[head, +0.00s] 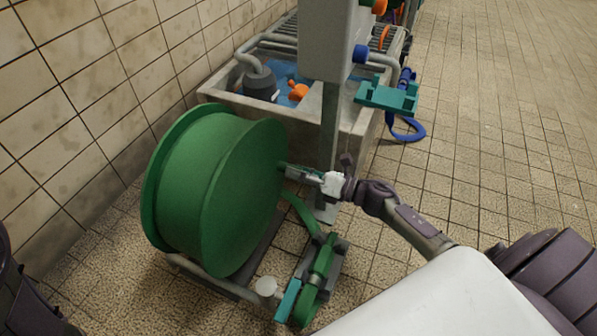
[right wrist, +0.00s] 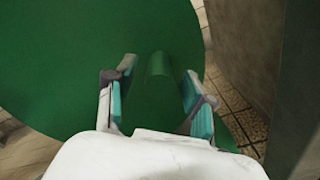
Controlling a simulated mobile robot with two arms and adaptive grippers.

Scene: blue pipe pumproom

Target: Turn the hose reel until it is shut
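The hose reel (head: 235,185) is a big green drum on a low frame, left of centre in the head view. In the right wrist view its flat green side (right wrist: 60,60) fills much of the picture. A short green handle (right wrist: 158,66) sticks out from that side. My right gripper (head: 290,170) is at the right side of the reel. Its teal-padded fingers (right wrist: 157,88) are apart, with the handle between them in the picture; I cannot tell whether they touch it. My left gripper is not in view.
A concrete basin (head: 355,117) with blue water stands behind the reel, with a grey post (head: 330,110) at its front. A green hose fitting (head: 320,265) lies on the floor right of the reel. A tiled wall (head: 85,75) is close on the left. Tiled floor (head: 500,130) is open at right.

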